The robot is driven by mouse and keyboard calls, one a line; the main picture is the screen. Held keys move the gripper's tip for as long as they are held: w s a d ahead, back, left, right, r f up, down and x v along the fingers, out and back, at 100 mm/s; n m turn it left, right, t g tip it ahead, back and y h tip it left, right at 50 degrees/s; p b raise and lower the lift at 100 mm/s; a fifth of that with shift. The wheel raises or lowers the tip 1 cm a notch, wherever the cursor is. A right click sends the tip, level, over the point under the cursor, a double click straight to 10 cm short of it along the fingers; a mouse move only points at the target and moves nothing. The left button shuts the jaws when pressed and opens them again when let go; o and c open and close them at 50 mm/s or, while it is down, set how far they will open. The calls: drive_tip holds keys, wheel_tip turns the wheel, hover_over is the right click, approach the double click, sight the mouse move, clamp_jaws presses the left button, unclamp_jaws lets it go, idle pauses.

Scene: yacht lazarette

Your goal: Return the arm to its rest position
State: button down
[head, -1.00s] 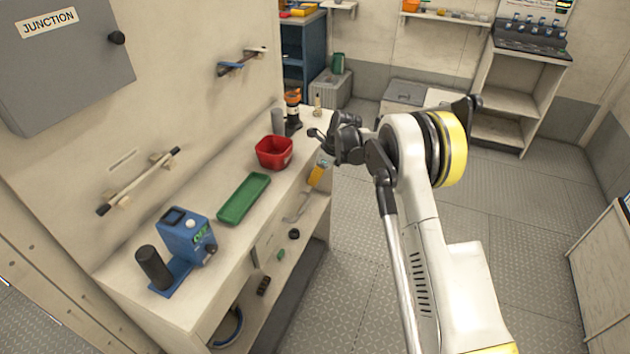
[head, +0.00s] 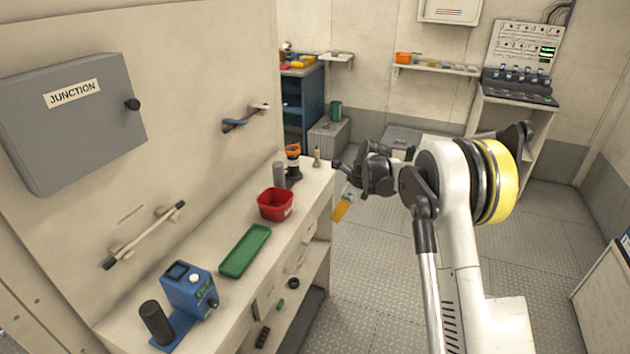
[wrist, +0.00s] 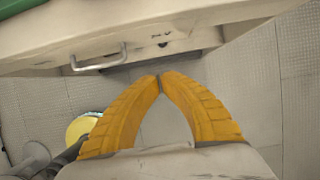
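My arm (head: 452,190) reaches forward over the floor on the right side of the workbench in the head view. My gripper (head: 340,212) hangs at its far end, just off the bench's right edge, with its orange-yellow fingers pointing down. In the wrist view the two ribbed fingers of the gripper (wrist: 159,77) meet at their tips. Nothing shows between them, so it is shut and empty.
The workbench (head: 222,302) holds a red bin (head: 275,206), a green tray (head: 245,251) and a blue device (head: 189,289). A drawer handle (wrist: 98,60) sticks out near the gripper. The floor (head: 375,265) beside the bench is clear.

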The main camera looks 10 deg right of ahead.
drive_tip(key=s+r+n+t+h, duration=0.2)
drive_tip(key=s+r+n, duration=0.9)
drive_tip(key=s+r, duration=0.75)
drive_tip(key=s+d+f+n+t+h, duration=0.1)
drive_tip(key=s+d+n+t, duration=0.1)
drive_tip(key=s+n, duration=1.1)
drive_tip(key=s, duration=0.9)
drive_tip(key=shift+f+t+h, duration=0.15)
drive_tip(key=shift+t+h, duration=0.25)
